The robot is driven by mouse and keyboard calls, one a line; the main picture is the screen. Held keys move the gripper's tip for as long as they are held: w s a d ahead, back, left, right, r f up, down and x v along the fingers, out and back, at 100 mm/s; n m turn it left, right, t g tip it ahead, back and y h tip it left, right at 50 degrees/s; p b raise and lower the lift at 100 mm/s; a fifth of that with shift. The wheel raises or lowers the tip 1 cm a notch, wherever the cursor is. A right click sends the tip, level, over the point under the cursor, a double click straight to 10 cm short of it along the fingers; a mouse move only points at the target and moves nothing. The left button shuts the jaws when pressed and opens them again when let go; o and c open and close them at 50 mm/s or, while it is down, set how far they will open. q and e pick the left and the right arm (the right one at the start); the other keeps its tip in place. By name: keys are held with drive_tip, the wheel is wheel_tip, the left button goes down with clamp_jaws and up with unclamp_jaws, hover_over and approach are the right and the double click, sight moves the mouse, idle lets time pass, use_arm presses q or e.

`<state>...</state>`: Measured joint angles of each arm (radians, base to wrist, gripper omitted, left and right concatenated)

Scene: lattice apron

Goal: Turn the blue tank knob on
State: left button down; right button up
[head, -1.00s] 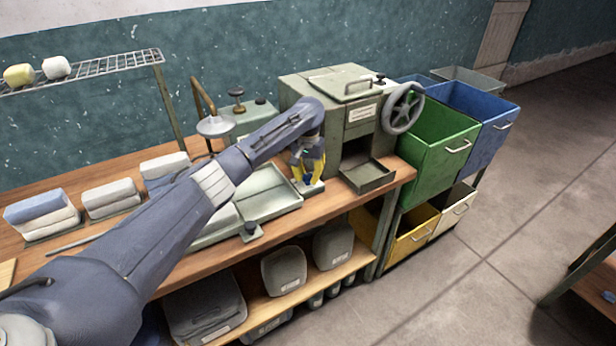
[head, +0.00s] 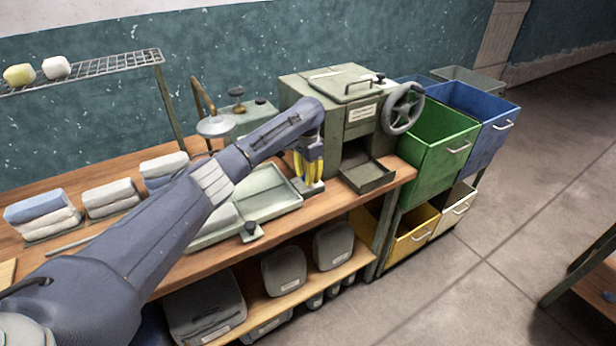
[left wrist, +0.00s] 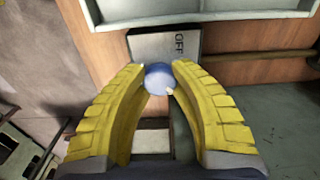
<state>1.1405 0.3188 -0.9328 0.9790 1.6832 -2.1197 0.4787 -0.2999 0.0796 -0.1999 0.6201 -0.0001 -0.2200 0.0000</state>
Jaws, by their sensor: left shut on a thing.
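The blue knob (left wrist: 158,79) is round and sits between the yellow fingertips of my left gripper (left wrist: 158,72) in the left wrist view. The gripper is shut on it from both sides. Behind the knob is a grey plate (left wrist: 150,44) marked OFF; any other marking on it is hidden. In the head view my left gripper (head: 309,173) points down at a small grey base (head: 312,188) at the bench's front edge, left of the green-grey machine's chute; the knob itself is hidden there. My right gripper is not in view.
The green-grey machine (head: 330,85) with a handwheel (head: 403,108) stands just right of the gripper. A shallow tray (head: 275,205) lies to its left. Folded cloths (head: 42,215) sit further left on the bench. Coloured bins (head: 440,165) stand at the right.

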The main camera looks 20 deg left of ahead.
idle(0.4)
use_arm(q)
drive_tip(key=c, duration=0.9)
unclamp_jaws()
wheel_tip(320, 180, up, 12)
